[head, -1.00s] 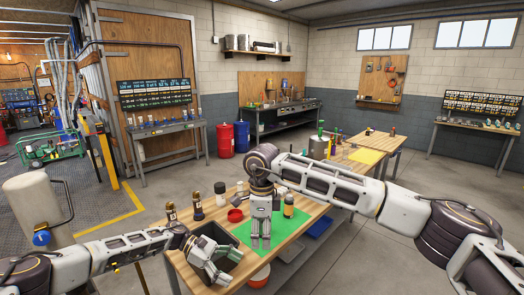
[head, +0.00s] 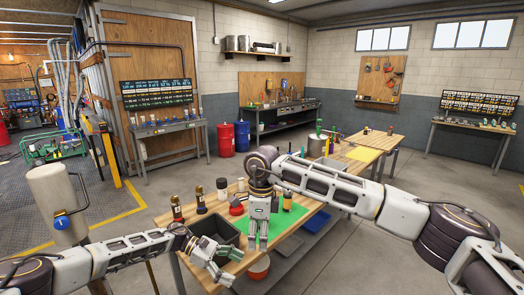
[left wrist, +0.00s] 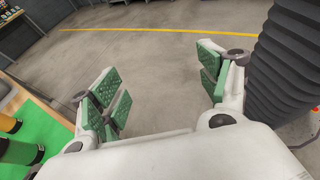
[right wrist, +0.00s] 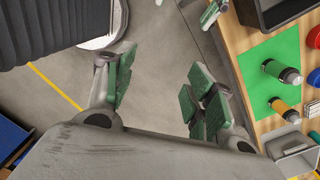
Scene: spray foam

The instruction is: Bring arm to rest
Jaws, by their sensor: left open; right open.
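My left gripper (head: 222,268) is open and empty, low in the head view in front of the table's near edge. In the left wrist view its spread fingers (left wrist: 160,88) have only floor between them. My right gripper (head: 258,240) is open, pointing down near the green mat (head: 284,243). In the right wrist view its fingers (right wrist: 157,92) are apart over bare floor, beside the table. The mat (right wrist: 262,62) also shows there, with bottles lying across the view.
The wooden table (head: 165,217) holds a black bin (head: 208,222), dark bottles (head: 177,209), a red item (head: 236,209) and an orange-banded bottle (head: 287,200). A grey cylinder (head: 58,203) stands at left. An orange-red bucket (head: 259,267) is below the table. Open floor lies at right.

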